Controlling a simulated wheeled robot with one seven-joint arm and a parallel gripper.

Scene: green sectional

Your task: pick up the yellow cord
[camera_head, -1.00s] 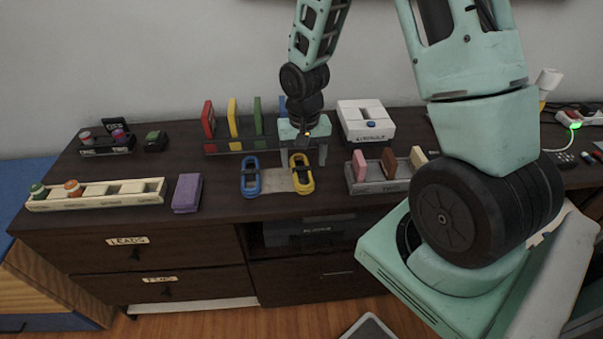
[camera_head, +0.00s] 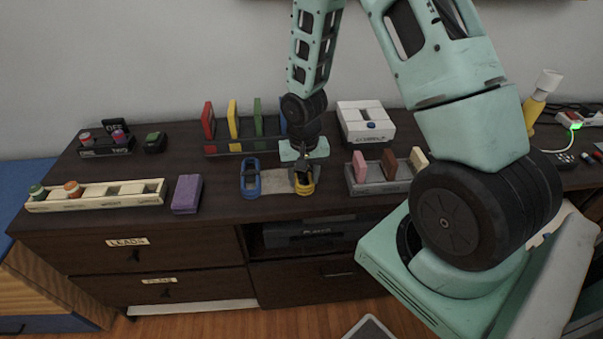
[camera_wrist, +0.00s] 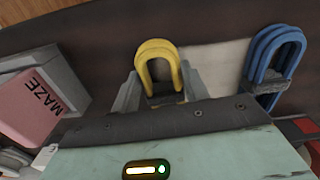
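The yellow cord (camera_head: 304,187) is a looped bundle with a dark band, lying on the dark desk beside a pale patch. In the wrist view the cord (camera_wrist: 158,62) shows its loop end between the two fingers. My gripper (camera_head: 304,180) is down over the cord, pointing downward. In the wrist view my gripper (camera_wrist: 160,84) has one finger against each side of the bundle, with no clear gap. The cord's far part is hidden under the gripper. The cord appears to be still at desk level.
A blue cord (camera_head: 250,178) lies just left, also in the wrist view (camera_wrist: 275,62). A rack with pink, brown and cream blocks (camera_head: 380,184) stands close on the right. A rack of upright coloured pieces (camera_head: 236,147) and a white box (camera_head: 366,122) stand behind.

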